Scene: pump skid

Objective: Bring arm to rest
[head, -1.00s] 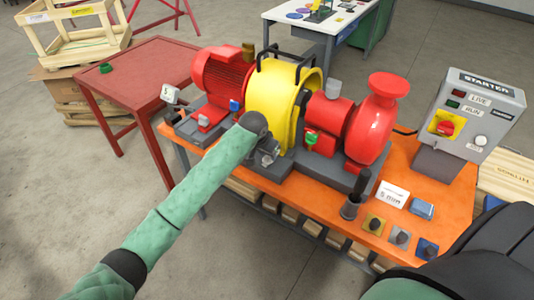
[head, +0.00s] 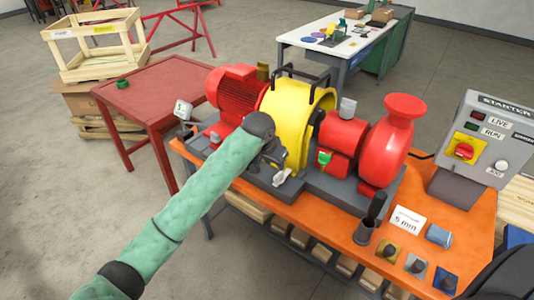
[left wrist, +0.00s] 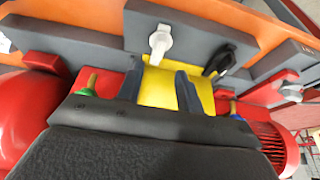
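My left arm reaches in from the lower left in the head view. Its gripper (head: 276,160) is beside the yellow coupling guard (head: 290,115), on the near side of the pump skid. In the left wrist view the two dark fingers of the left gripper (left wrist: 160,88) stand apart, with the yellow guard (left wrist: 157,87) showing between them and nothing held. A white lever (left wrist: 160,42) and a black lever (left wrist: 219,61) sit on the grey skid base (left wrist: 100,58) beyond the fingertips. My right gripper is not in view; a dark part of me shows at the lower right.
The red motor (head: 232,92) and red pump (head: 383,145) flank the guard on the orange bench (head: 335,225). The starter box (head: 483,140) stands at the right. A black-handled tool in a holder (head: 370,218) is at the front edge. A red table (head: 155,82) is left, with open floor in front.

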